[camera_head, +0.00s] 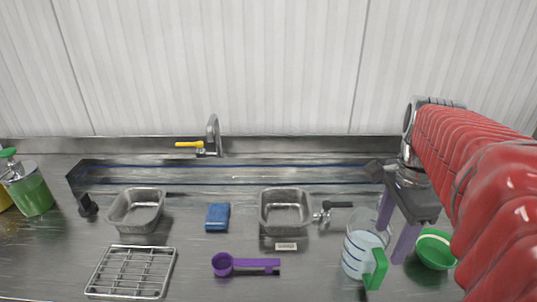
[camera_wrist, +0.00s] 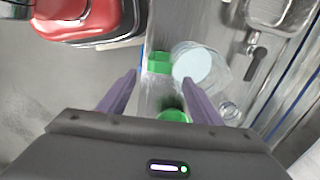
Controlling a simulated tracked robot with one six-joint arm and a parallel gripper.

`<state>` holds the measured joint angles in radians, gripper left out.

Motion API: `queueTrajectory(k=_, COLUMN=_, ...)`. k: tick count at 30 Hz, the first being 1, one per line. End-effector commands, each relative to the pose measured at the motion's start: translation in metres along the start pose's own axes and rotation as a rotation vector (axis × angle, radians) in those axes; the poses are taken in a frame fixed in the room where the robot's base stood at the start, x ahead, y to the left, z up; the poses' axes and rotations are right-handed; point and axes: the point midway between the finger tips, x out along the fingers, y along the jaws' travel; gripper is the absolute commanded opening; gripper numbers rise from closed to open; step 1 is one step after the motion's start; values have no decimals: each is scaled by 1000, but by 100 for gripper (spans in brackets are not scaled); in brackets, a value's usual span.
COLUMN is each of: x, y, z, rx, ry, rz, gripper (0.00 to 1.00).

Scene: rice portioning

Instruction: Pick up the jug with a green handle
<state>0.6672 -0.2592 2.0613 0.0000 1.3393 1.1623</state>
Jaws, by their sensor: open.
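The clear jug (camera_head: 358,252) with blue markings stands upright on the steel counter at the front right. Its green handle (camera_head: 376,269) faces the front. My gripper (camera_head: 392,243) is open, its purple fingers pointing down by the jug's right side. In the wrist view the green handle (camera_wrist: 159,63) shows just beyond and between the fingertips (camera_wrist: 160,77), with the jug body (camera_wrist: 203,67) to its right. I cannot tell whether a finger touches the jug.
A green bowl (camera_head: 435,250) sits right of my gripper. A steel pan (camera_head: 285,230), a purple scoop (camera_head: 223,264), a blue sponge (camera_head: 217,217), another pan (camera_head: 136,228) and a wire rack (camera_head: 130,296) lie to the left. A green-filled container (camera_head: 34,195) stands far left.

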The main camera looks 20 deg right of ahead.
Motion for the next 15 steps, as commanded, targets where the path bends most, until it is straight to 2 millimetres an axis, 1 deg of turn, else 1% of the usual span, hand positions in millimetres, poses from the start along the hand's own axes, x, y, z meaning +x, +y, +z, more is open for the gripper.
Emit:
queueTrajectory(k=1, x=7, y=1, z=0, rx=0, ry=-1, rz=4, gripper=59)
queueTrajectory(k=5, x=18, y=1, z=0, rx=0, ry=-1, rz=2, gripper=59)
queueTrajectory(k=15, x=20, y=0, z=0, rx=0, ry=0, rz=0, gripper=59)
